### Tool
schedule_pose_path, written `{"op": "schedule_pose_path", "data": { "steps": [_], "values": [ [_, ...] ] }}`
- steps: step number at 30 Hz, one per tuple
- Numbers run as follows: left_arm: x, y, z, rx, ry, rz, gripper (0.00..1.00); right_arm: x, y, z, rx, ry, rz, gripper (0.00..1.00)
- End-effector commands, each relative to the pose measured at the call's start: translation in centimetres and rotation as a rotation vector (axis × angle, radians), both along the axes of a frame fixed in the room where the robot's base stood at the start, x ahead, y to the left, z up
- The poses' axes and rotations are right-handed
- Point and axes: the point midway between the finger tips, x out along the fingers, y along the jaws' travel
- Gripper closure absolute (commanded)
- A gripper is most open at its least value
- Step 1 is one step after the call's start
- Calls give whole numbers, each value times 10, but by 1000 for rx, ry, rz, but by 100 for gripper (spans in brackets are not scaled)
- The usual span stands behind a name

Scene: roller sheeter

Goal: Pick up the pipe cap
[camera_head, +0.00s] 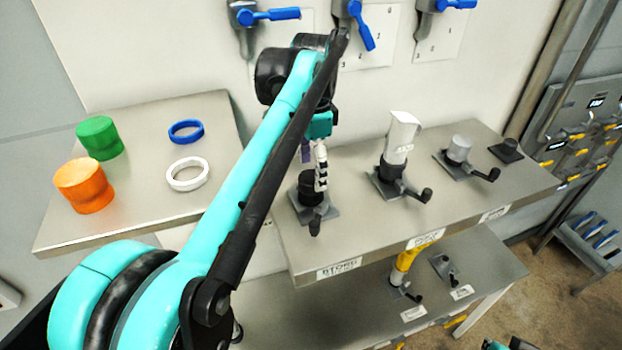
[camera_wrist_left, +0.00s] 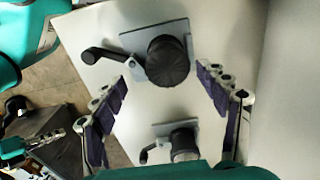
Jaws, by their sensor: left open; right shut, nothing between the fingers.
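A black, ridged round cap (camera_head: 308,182) sits on a grey clamp stand on the upper shelf, above the front label that starts "STORE". It also shows from above in the left wrist view (camera_wrist_left: 168,62). My left gripper (camera_head: 318,165) is open, with its fingers pointing down by this cap. In the left wrist view my left gripper (camera_wrist_left: 163,80) has its two fingers apart, one on each side of the cap, and holds nothing. My right gripper (camera_wrist_left: 45,140) is partly seen at the lower left of that view, low and away from the cap, and empty.
A clamp with a white container (camera_head: 400,138) and one with a silver cylinder (camera_head: 459,148) stand to the right; a small black piece (camera_head: 506,150) lies beyond. Orange (camera_head: 84,187) and green (camera_head: 100,138) fittings and blue (camera_head: 186,131) and white rings (camera_head: 187,174) lie on the left table.

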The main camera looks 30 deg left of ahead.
Motion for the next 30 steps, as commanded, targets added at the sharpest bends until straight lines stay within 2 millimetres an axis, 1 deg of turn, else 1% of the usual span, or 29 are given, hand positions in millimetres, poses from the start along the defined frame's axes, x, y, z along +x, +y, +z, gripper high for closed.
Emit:
{"op": "schedule_pose_path", "data": {
  "steps": [4,9,12,17,18,20,21,23,24,30],
  "values": [
    [0,3,-19,0,0,0,26,0,0,10,0,0,0,100],
    [0,3,-41,0,0,0,26,0,0,13,0,0,0,100],
    [0,3,-46,0,0,0,26,0,0,13,0,0,0,100],
    [0,3,-47,0,0,0,26,0,0,13,0,0,0,100],
    [0,3,-47,0,0,0,29,0,0,13,0,0,0,100],
    [0,3,-46,0,0,0,44,0,0,13,0,0,0,100],
    [0,3,-46,0,0,0,55,0,0,13,0,0,0,100],
    [0,3,-46,0,0,0,71,0,0,13,0,0,0,100],
    [0,3,-46,0,0,0,81,0,0,13,0,0,0,100],
    [0,4,-46,0,0,1,81,0,0,13,0,0,0,100]
  ]
}}
